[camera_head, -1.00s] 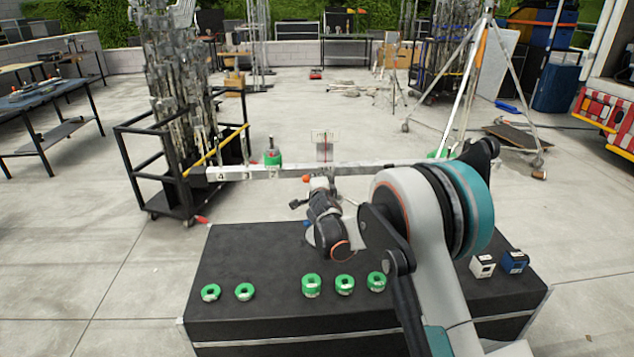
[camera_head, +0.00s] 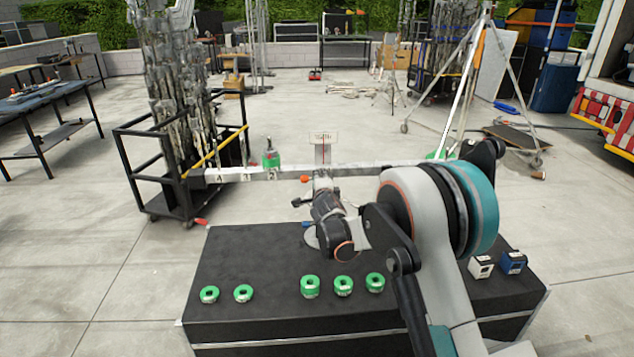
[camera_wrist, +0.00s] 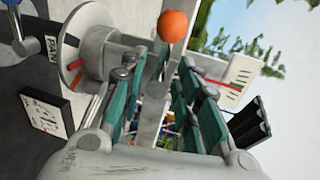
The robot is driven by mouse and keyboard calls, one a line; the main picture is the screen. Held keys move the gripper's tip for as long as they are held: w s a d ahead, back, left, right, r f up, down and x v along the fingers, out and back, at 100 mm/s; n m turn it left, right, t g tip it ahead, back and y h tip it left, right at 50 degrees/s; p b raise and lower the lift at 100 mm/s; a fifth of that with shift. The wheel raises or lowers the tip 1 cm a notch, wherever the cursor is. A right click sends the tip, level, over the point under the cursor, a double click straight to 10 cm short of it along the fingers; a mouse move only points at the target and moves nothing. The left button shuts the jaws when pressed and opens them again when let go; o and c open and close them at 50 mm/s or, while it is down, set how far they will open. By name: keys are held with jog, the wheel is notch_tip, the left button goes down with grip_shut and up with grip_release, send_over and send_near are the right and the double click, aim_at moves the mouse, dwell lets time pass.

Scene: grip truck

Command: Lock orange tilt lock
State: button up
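The orange tilt lock shows as an orange ball-shaped knob (camera_wrist: 173,26) at the top of the wrist view, just beyond my fingertips. In the head view my gripper (camera_head: 322,185) is beside the knob, partly hidden by my wrist. A grey round mount (camera_wrist: 100,50) stands left of the fingers.
A "PAN" label (camera_wrist: 50,46) and a small white-faced box (camera_wrist: 42,112) lie left in the wrist view. The white numbered bar (camera_head: 345,171) spans behind my gripper. Green rings (camera_head: 310,287) sit on the black case (camera_head: 250,258). A loaded black cart (camera_head: 160,180) stands left.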

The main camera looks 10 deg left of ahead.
jog(key=v, duration=1.2)
jog(key=shift+a, duration=0.25)
jog(key=shift+a, duration=0.1)
